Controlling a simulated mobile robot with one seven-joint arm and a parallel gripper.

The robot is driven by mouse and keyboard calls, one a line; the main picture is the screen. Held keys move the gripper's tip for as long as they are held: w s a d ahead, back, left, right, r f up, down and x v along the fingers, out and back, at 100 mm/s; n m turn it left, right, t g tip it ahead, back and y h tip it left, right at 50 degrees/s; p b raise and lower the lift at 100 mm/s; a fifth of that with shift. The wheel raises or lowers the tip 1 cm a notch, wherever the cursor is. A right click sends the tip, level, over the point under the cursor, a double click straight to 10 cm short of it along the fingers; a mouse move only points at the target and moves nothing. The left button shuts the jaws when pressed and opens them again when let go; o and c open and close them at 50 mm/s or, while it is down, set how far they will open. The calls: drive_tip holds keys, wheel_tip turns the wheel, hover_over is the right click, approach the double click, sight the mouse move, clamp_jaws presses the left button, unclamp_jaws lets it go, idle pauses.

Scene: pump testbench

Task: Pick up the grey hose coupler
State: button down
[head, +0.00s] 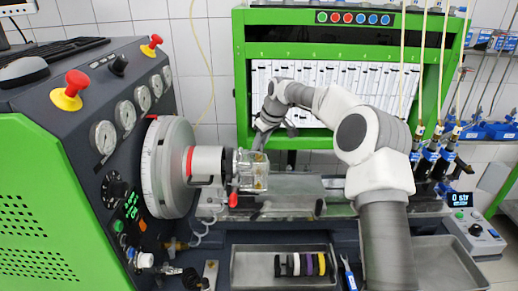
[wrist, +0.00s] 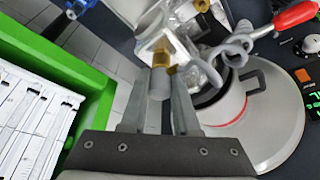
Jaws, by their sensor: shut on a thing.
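The grey hose coupler (wrist: 159,88) is a short grey cylinder between my fingers in the wrist view. A brass fitting (wrist: 161,54) sits right at its far end, against the clear and metal pump body (wrist: 190,45). My gripper (wrist: 164,80) is shut on the coupler, one finger on each side. I cannot tell whether the coupler is still joined to the brass fitting. In the head view my gripper (head: 260,143) is just above the pump body (head: 251,170), and the coupler is too small to make out there.
A large grey disc (head: 168,167) and the green and dark console (head: 80,120) stand left of the pump. A red-handled lever (wrist: 297,15) is near it. A green-framed rack (head: 240,75) stands behind. A tray (head: 245,270) with several coloured rings lies in front.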

drive_tip(key=shift+r, duration=0.6)
wheel_tip(320, 180, up, 3)
drive_tip(key=shift+f+b, duration=0.1)
drive_tip(key=shift+b, duration=0.2)
drive_tip(key=s+d+r+b, duration=0.2)
drive_tip(key=s+d+r, duration=0.4)
drive_tip(key=d, duration=0.4)
drive_tip(key=shift+s+r+b, duration=0.15)
drive_tip(key=shift+r+b, duration=0.25)
drive_tip(key=shift+r, duration=0.15)
drive_tip(key=shift+r, duration=0.1)
